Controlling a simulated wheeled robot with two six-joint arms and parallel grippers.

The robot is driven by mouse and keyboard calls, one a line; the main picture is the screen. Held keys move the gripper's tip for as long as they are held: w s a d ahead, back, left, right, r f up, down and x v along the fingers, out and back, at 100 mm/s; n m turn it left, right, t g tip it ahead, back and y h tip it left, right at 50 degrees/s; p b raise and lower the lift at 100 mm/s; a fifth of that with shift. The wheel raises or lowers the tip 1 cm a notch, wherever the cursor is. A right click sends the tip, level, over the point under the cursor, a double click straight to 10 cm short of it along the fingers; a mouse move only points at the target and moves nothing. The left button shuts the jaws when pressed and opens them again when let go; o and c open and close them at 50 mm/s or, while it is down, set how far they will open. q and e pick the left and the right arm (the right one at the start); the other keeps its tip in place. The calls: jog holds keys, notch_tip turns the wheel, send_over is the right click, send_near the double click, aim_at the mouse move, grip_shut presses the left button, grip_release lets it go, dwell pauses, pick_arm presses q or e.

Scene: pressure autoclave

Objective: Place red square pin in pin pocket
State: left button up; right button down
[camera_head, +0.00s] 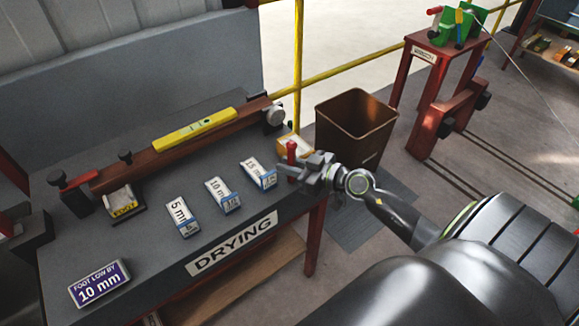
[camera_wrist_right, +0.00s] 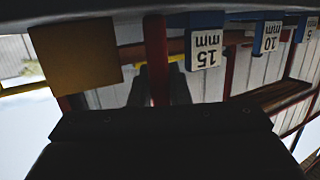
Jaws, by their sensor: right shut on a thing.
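The red square pin (camera_head: 291,149) stands upright in my right gripper (camera_head: 300,168), above the right end of the grey table. The gripper is shut on it. In the right wrist view the pin (camera_wrist_right: 157,58) is a dark red bar between the dark fingers. An orange box (camera_head: 296,145) with a pale top stands just behind the pin; I cannot tell whether it is the pin pocket. It seems to show in the wrist view as a brown-yellow block (camera_wrist_right: 75,55), apart from the pin. My left gripper is not in view.
Blocks marked 15 mm (camera_head: 259,173), 10 mm (camera_head: 222,195) and 5 mm (camera_head: 183,216) stand left of the gripper. A red-brown beam with a yellow level (camera_head: 195,130) lies behind them. A brown bin (camera_head: 355,120) stands beyond the table. A purple sign (camera_head: 100,284) sits front left.

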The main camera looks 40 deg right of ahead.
jog(key=shift+f, duration=0.1)
jog(key=c, duration=1.6)
grip_release()
jog(key=shift+c, duration=0.2)
